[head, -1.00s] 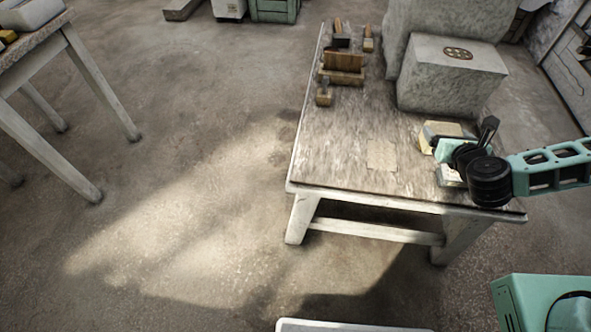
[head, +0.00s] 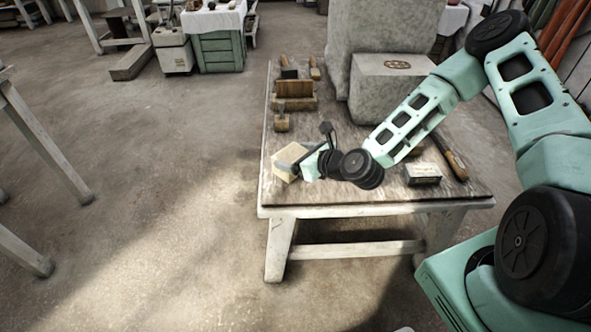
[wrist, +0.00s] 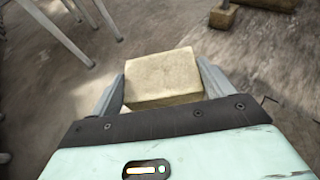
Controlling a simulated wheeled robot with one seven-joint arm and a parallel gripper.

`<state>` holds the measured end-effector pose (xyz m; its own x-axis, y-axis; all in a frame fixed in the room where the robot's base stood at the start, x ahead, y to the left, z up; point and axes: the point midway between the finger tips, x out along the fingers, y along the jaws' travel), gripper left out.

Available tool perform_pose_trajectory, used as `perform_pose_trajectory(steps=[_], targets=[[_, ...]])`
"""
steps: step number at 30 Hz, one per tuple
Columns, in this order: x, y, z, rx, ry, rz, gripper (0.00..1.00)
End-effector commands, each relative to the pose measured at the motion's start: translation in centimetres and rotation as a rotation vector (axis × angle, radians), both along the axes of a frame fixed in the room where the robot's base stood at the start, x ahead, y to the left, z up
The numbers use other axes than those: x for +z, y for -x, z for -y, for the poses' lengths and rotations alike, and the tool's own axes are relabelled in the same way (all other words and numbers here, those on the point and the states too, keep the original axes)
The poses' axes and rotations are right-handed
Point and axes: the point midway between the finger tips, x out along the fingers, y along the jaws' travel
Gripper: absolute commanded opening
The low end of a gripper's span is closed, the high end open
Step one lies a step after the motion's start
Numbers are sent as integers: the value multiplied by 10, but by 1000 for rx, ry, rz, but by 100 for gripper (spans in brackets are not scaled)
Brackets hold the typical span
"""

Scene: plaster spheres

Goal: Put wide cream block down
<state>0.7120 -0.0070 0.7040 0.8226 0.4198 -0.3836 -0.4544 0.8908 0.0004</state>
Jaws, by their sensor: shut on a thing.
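The wide cream block (head: 287,160) is at the left end of the work table (head: 330,190), seen in the head view. My gripper (head: 292,164) is shut on it, and the block looks tilted. In the wrist view the cream block (wrist: 163,78) sits between the two grey fingers of my gripper (wrist: 162,88), one on each side. Whether its underside touches the table is hard to tell; the gripper hides part of it.
Wooden blocks and tools (head: 293,95) stand at the table's back left. A large grey stone block (head: 390,90) stands at the back. A small white box (head: 423,174) and a wooden-handled tool (head: 450,157) lie to the right. The front middle of the tabletop is bare.

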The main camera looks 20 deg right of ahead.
Motion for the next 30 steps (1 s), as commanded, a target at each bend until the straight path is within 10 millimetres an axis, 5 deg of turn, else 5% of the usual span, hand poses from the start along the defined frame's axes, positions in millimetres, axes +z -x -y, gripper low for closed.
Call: perform_pose_trajectory(steps=[12, 23, 24, 26, 30], targets=[[-38, 0, -1, 0, -1, 4, 30], [-42, 0, 0, -1, -1, 4, 30], [-43, 0, 0, 0, -1, 0, 86], [-42, 0, 0, 0, 0, 0, 100], [-42, 0, 0, 0, 0, 0, 100]])
